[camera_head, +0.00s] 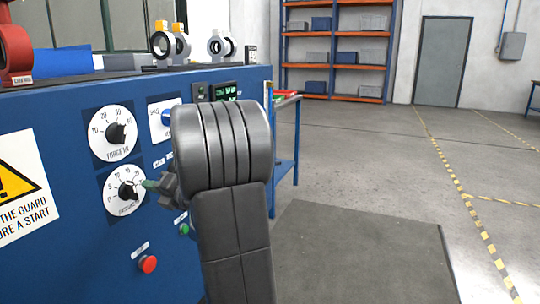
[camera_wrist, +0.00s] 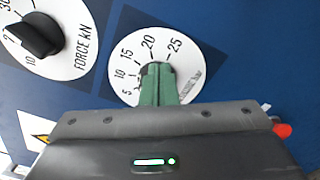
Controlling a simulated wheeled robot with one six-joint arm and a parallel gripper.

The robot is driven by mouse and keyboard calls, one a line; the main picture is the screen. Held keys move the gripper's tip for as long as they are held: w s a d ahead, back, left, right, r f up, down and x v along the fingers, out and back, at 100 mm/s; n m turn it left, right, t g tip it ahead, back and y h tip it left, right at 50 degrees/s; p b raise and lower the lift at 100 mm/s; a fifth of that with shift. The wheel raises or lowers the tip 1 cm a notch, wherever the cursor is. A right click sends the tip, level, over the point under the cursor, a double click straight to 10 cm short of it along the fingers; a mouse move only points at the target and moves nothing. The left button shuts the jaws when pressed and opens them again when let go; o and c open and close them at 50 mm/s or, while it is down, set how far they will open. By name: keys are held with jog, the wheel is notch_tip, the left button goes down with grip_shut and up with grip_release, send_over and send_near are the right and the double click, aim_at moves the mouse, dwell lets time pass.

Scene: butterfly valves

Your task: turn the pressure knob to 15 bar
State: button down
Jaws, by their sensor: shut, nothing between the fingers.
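The pressure knob (camera_head: 126,190) is a black knob on a round white dial, low on the blue panel in the head view. Its scale runs from 0 up past 15. In the wrist view the dial (camera_wrist: 190,62) shows numbers from 5 to 25, and its knob is mostly hidden behind my fingertips. My gripper (camera_head: 150,185) has green fingers and comes from the right. In the wrist view my gripper (camera_wrist: 157,80) is shut and empty, its tips in front of the knob. I cannot tell whether they touch it. The knob's pointer setting is unclear.
The force dial (camera_head: 110,133) sits just above; its black knob (camera_wrist: 36,36) shows upper left in the wrist view. A blue knob (camera_head: 166,117), a red button (camera_head: 148,264) and a green button (camera_head: 184,229) are nearby. Open floor lies right.

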jog(key=b+v, duration=0.1)
jog(key=v, duration=0.4)
jog(key=shift+d, duration=0.1)
jog(key=w+a+f+m+p, duration=0.2)
jog(key=a+m+p, duration=0.3)
jog(key=m+p, duration=0.4)
jog(key=shift+w+a+f+m, duration=0.15)
jog(key=shift+w+a+m, duration=0.15)
jog(key=shift+m, duration=1.2)
jog(key=shift+s+a+b, duration=0.15)
jog(key=shift+s+b, duration=0.15)
jog(key=shift+s, duration=0.25)
dwell(0.6)
jog(key=shift+s+a+f+b, duration=0.1)
jog(key=shift+s+f+b, duration=0.2)
jog(key=shift+b, duration=2.4)
